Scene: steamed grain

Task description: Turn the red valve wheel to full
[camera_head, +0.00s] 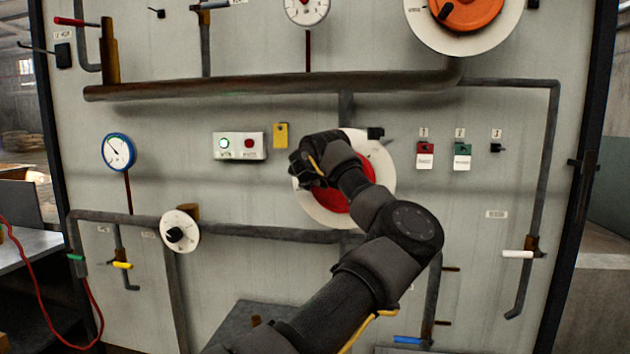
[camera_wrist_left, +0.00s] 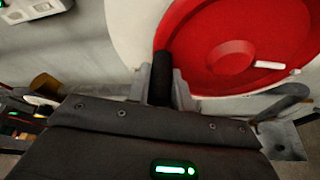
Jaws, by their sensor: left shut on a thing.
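The red valve wheel (camera_head: 330,201) sits on a white round dial plate (camera_head: 384,185) in the middle of the panel, partly hidden behind my left arm. In the left wrist view the red wheel (camera_wrist_left: 200,50) fills the upper right, with a raised hub and a small white pointer (camera_wrist_left: 270,65) on its right side. A black handle knob (camera_wrist_left: 161,62) stands at the wheel's left edge. My left gripper (camera_head: 303,168) is at the wheel's left side, and its fingers (camera_wrist_left: 160,88) are shut on this black knob. My right gripper is not in view.
An orange wheel (camera_head: 468,12) on a white dial is at the top right. A light box with buttons (camera_head: 239,146) is left of the red wheel. A small black-knob dial (camera_head: 180,231) and a blue-rimmed gauge (camera_head: 118,152) are further left. Pipes (camera_head: 270,85) run across the panel.

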